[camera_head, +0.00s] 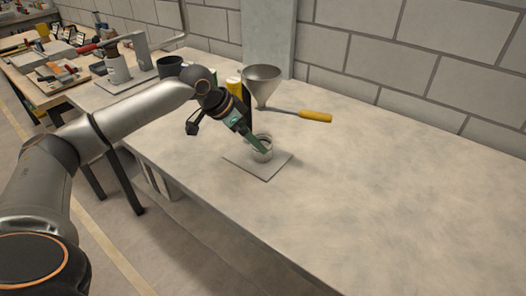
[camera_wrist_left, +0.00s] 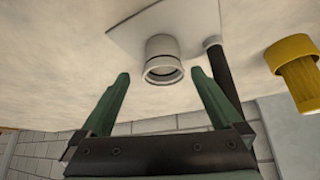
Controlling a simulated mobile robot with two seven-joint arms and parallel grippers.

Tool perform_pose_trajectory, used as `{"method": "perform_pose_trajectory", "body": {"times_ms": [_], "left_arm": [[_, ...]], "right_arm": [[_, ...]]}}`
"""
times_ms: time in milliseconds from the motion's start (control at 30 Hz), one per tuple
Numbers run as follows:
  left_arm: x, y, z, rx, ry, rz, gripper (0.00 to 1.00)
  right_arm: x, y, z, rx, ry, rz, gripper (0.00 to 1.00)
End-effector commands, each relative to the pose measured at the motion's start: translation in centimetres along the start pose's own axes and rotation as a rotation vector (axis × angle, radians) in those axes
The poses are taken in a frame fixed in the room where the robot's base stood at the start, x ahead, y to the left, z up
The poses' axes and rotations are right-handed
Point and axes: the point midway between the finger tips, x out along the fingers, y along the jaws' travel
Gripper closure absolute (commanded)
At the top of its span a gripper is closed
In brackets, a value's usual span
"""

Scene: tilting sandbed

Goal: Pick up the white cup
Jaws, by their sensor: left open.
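The white cup (camera_head: 266,141) stands on a thin pale square plate (camera_head: 268,173) on the bench. It also shows in the left wrist view (camera_wrist_left: 162,52), its round rim facing the camera. My left gripper (camera_head: 257,145) is at the cup, and a green finger hides part of it in the head view. In the left wrist view my left gripper (camera_wrist_left: 160,76) is open, with one green finger on each side of the cup's rim and a visible gap to each. The cup appears empty. My right gripper is not in view.
A metal funnel (camera_head: 262,78) and a yellow handle (camera_head: 315,117) are behind the cup. A yellow cylinder (camera_wrist_left: 294,72) and a dark rod (camera_wrist_left: 222,72) show near the gripper. A dark pot (camera_head: 169,66) stands left. The bench's right side (camera_head: 400,190) is clear.

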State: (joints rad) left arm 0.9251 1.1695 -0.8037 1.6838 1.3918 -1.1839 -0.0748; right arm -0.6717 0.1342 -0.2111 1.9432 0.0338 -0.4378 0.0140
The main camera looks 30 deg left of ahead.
Motion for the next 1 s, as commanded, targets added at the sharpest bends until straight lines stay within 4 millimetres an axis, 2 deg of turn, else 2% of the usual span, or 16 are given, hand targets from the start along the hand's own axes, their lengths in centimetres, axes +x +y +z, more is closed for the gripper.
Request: {"method": "perform_pose_trajectory", "body": {"times_ms": [233,500,800,867,1000], "left_arm": [[2.1,-0.1,0.0,-0.001,0.000,0.000,0.01],[5.9,-0.5,0.0,0.000,0.001,0.000,0.01],[6.5,-0.5,0.1,0.001,0.000,-0.002,0.01],[6.5,-0.5,0.1,0.001,0.000,-0.002,0.05],[6.5,-0.5,0.1,0.001,0.000,-0.001,0.21]], "right_arm": [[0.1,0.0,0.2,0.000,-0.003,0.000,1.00],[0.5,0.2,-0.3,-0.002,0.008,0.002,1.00],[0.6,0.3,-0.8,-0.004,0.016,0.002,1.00],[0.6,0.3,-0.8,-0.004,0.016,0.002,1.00],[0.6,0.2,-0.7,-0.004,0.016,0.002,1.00]]}}
